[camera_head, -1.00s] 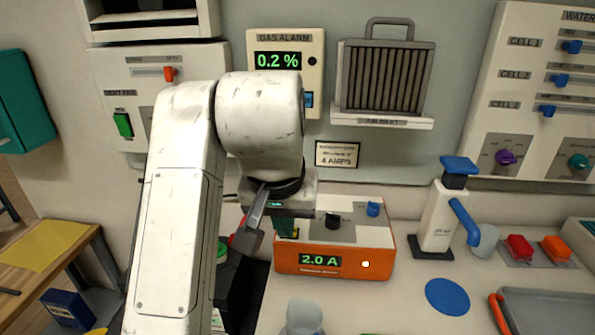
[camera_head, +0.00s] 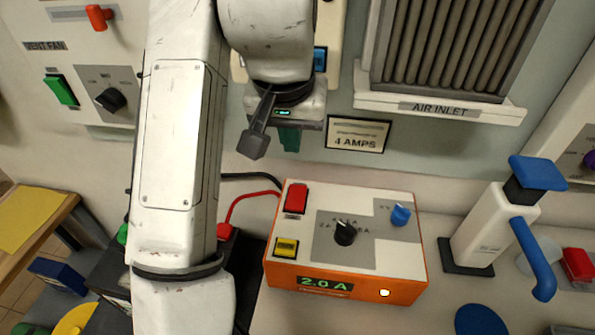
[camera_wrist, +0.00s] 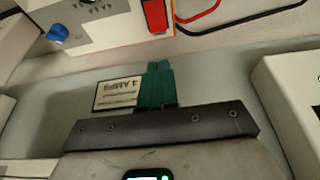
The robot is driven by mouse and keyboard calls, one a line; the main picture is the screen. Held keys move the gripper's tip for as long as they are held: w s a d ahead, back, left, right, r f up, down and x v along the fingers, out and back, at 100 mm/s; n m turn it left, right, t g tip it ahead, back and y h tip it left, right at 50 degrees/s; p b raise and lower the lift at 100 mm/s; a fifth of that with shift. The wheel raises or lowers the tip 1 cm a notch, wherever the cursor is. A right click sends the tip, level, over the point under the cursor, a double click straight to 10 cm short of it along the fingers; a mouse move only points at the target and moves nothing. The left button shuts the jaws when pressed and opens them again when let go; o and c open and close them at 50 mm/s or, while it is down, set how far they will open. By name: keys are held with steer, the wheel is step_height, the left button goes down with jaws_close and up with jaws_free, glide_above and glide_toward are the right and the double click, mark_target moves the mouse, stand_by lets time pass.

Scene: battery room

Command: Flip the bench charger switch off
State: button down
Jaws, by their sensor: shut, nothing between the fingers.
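The bench charger (camera_head: 360,290) is a white-topped orange box on the counter. Its display reads 2.0 A and a small front lamp glows. A red rocker switch (camera_head: 296,197) sits at its back left, with a yellow button (camera_head: 286,247) in front. The red switch also shows at the top of the wrist view (camera_wrist: 155,16). My gripper (camera_head: 289,140) is shut and empty, with green fingers. In the head view it appears above the charger's back edge, apart from the switch. In the wrist view its closed fingertips (camera_wrist: 158,72) point towards the charger.
A black knob (camera_head: 345,234) and blue knob (camera_head: 400,215) share the charger's top. Red and black cables (camera_head: 232,205) run from its left side. A white blue-handled device (camera_head: 495,228) stands to the right. A 4 AMPS sign (camera_head: 357,135) hangs behind.

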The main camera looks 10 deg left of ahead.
mark_target(296, 193)
steer(key=x, duration=0.4)
steer(key=b+x, duration=0.1)
steer(key=x, duration=0.9)
steer(key=shift+s+f, duration=0.1)
steer(key=shift+s, duration=0.35)
steer(key=shift+w, duration=0.15)
steer(key=shift+f, duration=0.1)
steer(key=shift+s+a+r+p, duration=0.15)
steer(key=shift+s+p, duration=0.3)
steer(key=shift+s, duration=0.45)
steer(key=shift+r, duration=0.15)
